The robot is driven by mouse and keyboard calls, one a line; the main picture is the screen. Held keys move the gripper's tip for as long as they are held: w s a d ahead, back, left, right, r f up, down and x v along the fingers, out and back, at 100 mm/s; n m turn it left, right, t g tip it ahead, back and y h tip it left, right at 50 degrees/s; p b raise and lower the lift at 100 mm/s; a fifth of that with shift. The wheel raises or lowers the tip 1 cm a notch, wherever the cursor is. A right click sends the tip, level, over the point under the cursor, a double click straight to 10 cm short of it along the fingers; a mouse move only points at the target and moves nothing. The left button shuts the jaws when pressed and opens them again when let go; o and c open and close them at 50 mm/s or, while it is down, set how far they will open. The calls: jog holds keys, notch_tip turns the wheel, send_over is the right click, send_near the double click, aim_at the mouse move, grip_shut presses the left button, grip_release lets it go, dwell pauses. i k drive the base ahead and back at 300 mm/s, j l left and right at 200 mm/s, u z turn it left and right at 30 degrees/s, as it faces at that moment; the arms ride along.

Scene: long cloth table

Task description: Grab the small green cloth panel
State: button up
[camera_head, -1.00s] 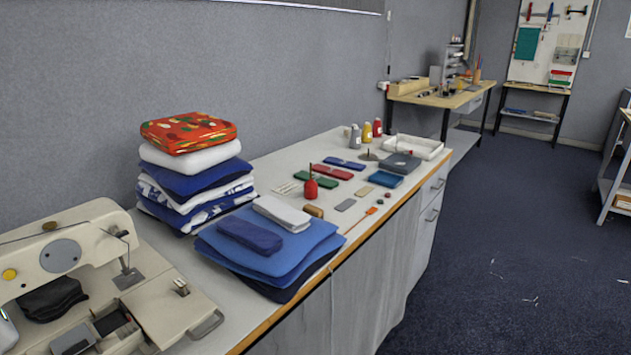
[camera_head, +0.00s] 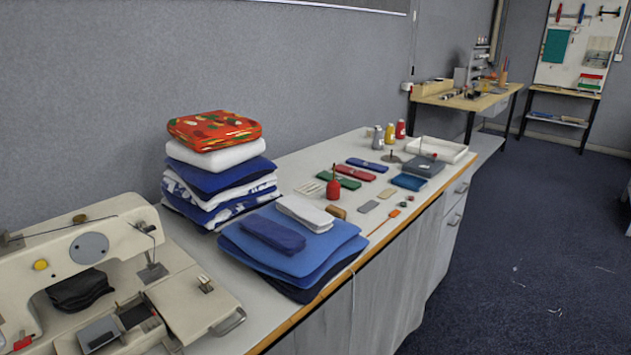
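A small dark green cloth panel (camera_head: 341,180) lies flat on the long table (camera_head: 300,165), behind a red bottle with a thin spout (camera_head: 333,188). The bottle overlaps its near edge a little. A red panel (camera_head: 355,172) and a blue panel (camera_head: 371,165) lie in a row beyond it. My gripper is not in view.
A tall folded cloth stack (camera_head: 215,165) and a lower blue cloth pile (camera_head: 290,245) stand nearer. A sewing machine (camera_head: 90,260) fills the near left. Small bottles (camera_head: 389,134) and a white tray (camera_head: 436,149) stand at the far end. Open floor (camera_head: 510,250) lies right.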

aim_at(325, 175)
jog(key=i+l+u, duration=0.3)
jog(key=l+u, duration=0.35)
jog(key=i+l+u, duration=0.1)
jog(key=l, duration=0.25)
jog(key=i+l, duration=0.1)
jog(key=l, duration=0.25)
jog(key=i+l+u, duration=0.15)
jog(key=l, duration=0.2)
jog(key=i+l, duration=0.1)
jog(key=l, duration=0.4)
jog(key=i+l, duration=0.1)
jog(key=l, duration=0.4)
jog(key=i+l, duration=0.15)
jog(key=l, duration=0.35)
jog(key=i+l+u, duration=0.1)
jog(key=l, duration=0.4)
jog(key=i+l, duration=0.1)
jog(key=l, duration=0.45)
jog(key=i+l, duration=0.1)
jog(key=l, duration=0.4)
jog(key=i+l, duration=0.15)
jog(key=i, duration=0.3)
